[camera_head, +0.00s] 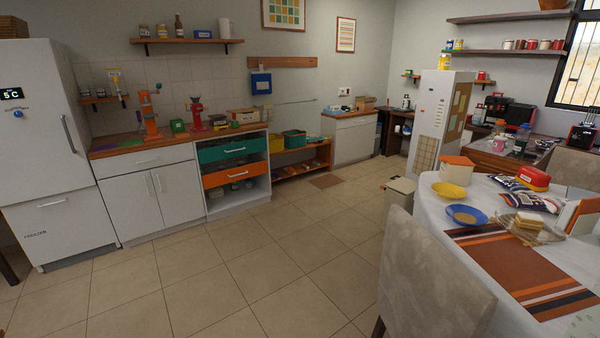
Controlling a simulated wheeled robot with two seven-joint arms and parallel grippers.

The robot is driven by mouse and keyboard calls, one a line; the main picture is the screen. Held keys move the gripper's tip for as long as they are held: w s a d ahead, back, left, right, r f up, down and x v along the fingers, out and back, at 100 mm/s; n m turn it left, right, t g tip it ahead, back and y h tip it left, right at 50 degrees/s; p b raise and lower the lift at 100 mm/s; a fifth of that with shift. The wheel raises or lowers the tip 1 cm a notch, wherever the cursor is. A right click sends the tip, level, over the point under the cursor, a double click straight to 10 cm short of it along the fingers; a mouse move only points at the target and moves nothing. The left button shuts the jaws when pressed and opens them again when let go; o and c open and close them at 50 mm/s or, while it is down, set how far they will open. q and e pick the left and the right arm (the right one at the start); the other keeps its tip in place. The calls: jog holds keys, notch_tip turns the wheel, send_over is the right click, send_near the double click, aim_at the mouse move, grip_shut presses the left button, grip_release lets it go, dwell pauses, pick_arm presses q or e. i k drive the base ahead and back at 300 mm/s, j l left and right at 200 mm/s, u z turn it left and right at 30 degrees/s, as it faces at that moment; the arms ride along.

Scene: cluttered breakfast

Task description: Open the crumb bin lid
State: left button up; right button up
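A pale bin with a flat lid (400,186) stands on the floor left of the dining table, behind the grey chair. Its lid looks shut, and the chair and table partly hide its surroundings. A white box with an orange lid (455,160) is at the table's far left edge; its lid also looks shut. No label shows which of the two is the crumb bin. Neither of my grippers is in view.
The round dining table (432,208) holds a yellow bowl (449,190), a blue plate (467,215) and snack bags. The grey chair (425,285) blocks the near right. Open tiled floor (265,260) fills the middle. A white fridge (45,140) stands at left.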

aim_at(451, 159)
jog(key=i+j, duration=0.2)
jog(key=i, duration=0.6)
jog(key=i+j+u, duration=0.1)
jog(key=i, duration=0.65)
jog(key=i+j, duration=0.2)
jog(key=i, duration=0.6)
